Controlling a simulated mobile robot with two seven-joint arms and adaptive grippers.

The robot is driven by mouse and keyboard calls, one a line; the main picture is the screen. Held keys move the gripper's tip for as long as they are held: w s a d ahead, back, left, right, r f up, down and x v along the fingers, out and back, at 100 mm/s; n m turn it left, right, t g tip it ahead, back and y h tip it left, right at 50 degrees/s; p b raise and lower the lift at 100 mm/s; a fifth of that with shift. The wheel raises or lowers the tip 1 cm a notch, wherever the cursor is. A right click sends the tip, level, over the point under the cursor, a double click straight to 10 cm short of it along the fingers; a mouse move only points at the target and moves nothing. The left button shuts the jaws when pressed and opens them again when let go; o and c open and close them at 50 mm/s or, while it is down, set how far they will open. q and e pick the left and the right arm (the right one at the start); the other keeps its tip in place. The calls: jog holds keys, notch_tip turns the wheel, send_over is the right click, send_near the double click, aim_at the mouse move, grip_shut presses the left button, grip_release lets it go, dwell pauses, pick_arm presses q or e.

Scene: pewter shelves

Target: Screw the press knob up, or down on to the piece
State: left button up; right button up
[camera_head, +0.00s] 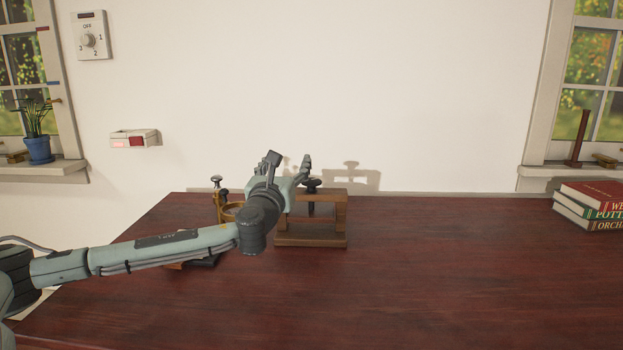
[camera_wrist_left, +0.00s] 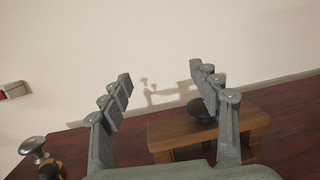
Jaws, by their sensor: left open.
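The wooden press (camera_head: 311,240) stands on the dark red table near its back edge. Its black press knob (camera_head: 313,184) sits above the top beam on a dark screw. In the left wrist view the knob (camera_wrist_left: 202,110) shows over the press's top beam (camera_wrist_left: 245,128), partly behind the right-hand finger. My left gripper (camera_head: 290,160) is open and empty, above and just left of the knob in the head view. In the left wrist view its two fingers (camera_wrist_left: 164,88) are wide apart, with bare wall showing between them. Whether a piece lies in the press cannot be told. My right gripper is not in view.
A tool with a metal knob (camera_head: 216,181) stands left of the press, partly behind my left arm, and a dark flat thing (camera_head: 205,262) lies below the forearm. Stacked books (camera_head: 590,207) lie at the far right.

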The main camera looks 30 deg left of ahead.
aim_at(308, 185)
pick_arm(q)
jog(key=d+f+h, duration=0.1)
jog(key=s+d+f+m+h, duration=0.1)
jog(key=d+f, duration=0.1)
jog(key=s+d+f+m+h, duration=0.1)
jog(key=d+f+h, duration=0.1)
jog(key=shift+s+d+g, duration=0.1)
jog(key=shift+s+g, duration=0.1)
jog(key=shift+g, duration=0.2)
jog(key=p+x, duration=0.1)
jog(key=x, duration=0.5)
jog(key=shift+w, duration=0.65)
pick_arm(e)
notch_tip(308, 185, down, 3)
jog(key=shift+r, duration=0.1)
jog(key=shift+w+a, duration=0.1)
pick_arm(q)
jog(key=shift+c, duration=0.8)
jog(key=c, duration=1)
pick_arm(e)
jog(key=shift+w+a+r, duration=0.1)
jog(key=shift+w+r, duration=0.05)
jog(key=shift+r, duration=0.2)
